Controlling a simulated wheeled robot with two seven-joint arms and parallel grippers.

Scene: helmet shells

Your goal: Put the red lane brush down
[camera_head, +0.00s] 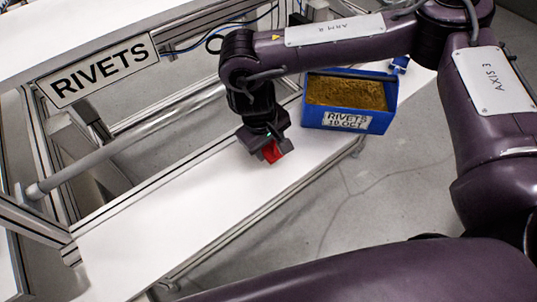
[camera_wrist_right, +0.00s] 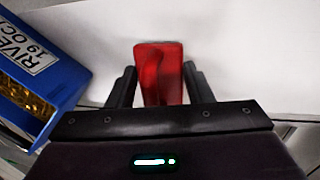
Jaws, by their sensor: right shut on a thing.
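The red lane brush (camera_wrist_right: 158,72) is between the two fingers of my right gripper (camera_wrist_right: 158,88) in the right wrist view. In the head view the red brush (camera_head: 271,152) shows at the tip of my right gripper (camera_head: 264,150), low over the white bench top (camera_head: 190,215). The gripper is shut on the brush. Whether the brush touches the bench cannot be told. Part of the brush is hidden behind the gripper. My left gripper is not in view.
A blue bin (camera_head: 350,122) labelled "RIVETS 19 OCT", filled with brassy rivets (camera_head: 345,92), stands just right of the right gripper. A "RIVETS" sign (camera_head: 104,70) hangs on the frame at the left. The bench's near-left part is clear.

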